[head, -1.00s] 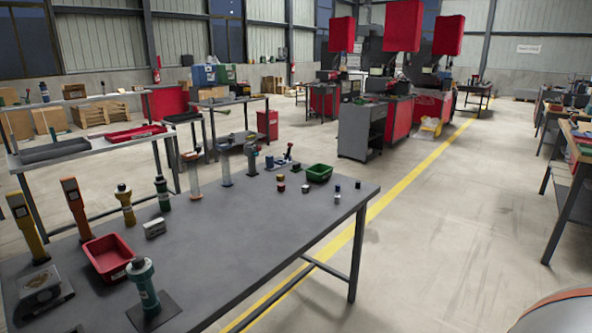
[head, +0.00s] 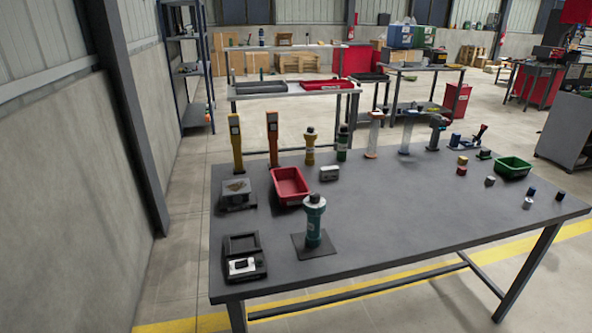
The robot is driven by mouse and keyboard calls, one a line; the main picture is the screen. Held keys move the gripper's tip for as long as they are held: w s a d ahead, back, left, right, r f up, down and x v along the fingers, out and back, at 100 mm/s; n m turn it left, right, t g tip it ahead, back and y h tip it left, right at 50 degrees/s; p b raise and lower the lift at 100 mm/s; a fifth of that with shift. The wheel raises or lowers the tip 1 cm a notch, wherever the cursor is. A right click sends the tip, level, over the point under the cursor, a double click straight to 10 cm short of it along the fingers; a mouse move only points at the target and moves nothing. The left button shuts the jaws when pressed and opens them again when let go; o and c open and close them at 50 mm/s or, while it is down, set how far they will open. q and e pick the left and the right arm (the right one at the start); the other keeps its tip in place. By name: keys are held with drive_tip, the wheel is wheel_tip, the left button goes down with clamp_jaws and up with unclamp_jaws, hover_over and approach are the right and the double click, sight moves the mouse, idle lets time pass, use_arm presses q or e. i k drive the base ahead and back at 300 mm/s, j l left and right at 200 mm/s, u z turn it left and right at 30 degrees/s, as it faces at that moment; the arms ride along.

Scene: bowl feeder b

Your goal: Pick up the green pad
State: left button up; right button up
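I cannot make out a clear green pad on the grey workbench (head: 400,215). A small dark green flat piece (head: 485,154) lies near the back right, beside a red-handled lever device (head: 479,135); it is too small to identify. A green tray (head: 514,167) stands to its right. A green-and-black upright device (head: 343,142) stands at the back middle. A teal upright device (head: 313,220) stands on a dark plate near the front. Neither of my grippers is in view.
A red tray (head: 290,186), a grey box (head: 236,193) and a black device (head: 244,258) occupy the bench's left side. Several small cylinders lie at the right. The bench's front middle is clear. A wall and steel column (head: 133,120) stand left of the bench.

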sight(483, 154)
drive_tip(key=i+l+z, duration=0.4)
drive_tip(key=l+z, duration=0.25)
drive_tip(key=i+l+z, duration=0.1)
drive_tip(key=z, duration=0.25)
drive_tip(key=i+l+z, duration=0.15)
drive_tip(key=i+z, duration=0.25)
drive_tip(key=i+l+z, duration=0.3)
drive_tip(key=i+z, duration=0.2)
drive_tip(key=i+l+z, duration=0.15)
drive_tip(key=i+z, duration=0.35)
drive_tip(key=i, duration=1.35)
drive_tip(key=i+l+u, duration=0.15)
drive_tip(key=i, duration=0.6)
drive_tip(key=i+l+u, duration=0.15)
drive_tip(key=i, duration=0.55)
drive_tip(key=i+u, duration=0.55)
drive_tip(key=u, duration=0.3)
drive_tip(key=i+l+u, duration=0.15)
drive_tip(key=i+u, duration=0.25)
drive_tip(key=i+j+u, duration=0.2)
drive_tip(key=u, duration=0.2)
drive_tip(key=i+j+u, duration=0.1)
drive_tip(key=i+u, duration=0.3)
drive_tip(key=i+j+u, duration=0.1)
drive_tip(key=u, duration=0.3)
drive_tip(key=i+l, duration=0.05)
